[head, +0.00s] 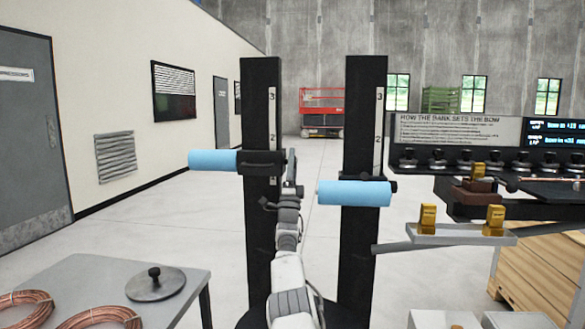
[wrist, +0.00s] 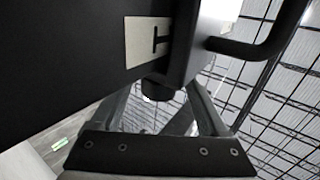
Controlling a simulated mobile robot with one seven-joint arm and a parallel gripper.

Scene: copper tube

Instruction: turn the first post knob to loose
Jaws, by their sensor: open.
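Two black posts stand ahead in the head view, a left post (head: 261,215) and a right post (head: 362,240), each with a numbered scale strip. Each carries a blue roller, the left one (head: 213,160) higher than the right one (head: 354,193). My gripper (head: 290,165) is at the right side of the left post's black carriage (head: 260,163). In the wrist view a short round black knob (wrist: 158,88) shows below a pale label with a sideways mark like a 1. My open gripper (wrist: 162,96) has its fingers on either side of the knob; contact cannot be told.
A bent black handle (wrist: 262,45) sticks out right of the knob. A grey table (head: 185,285) with copper coils and a round lid is at lower left. A bench with knobs, brass blocks and an arm-like bar (head: 440,240) is at right. Floor between is clear.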

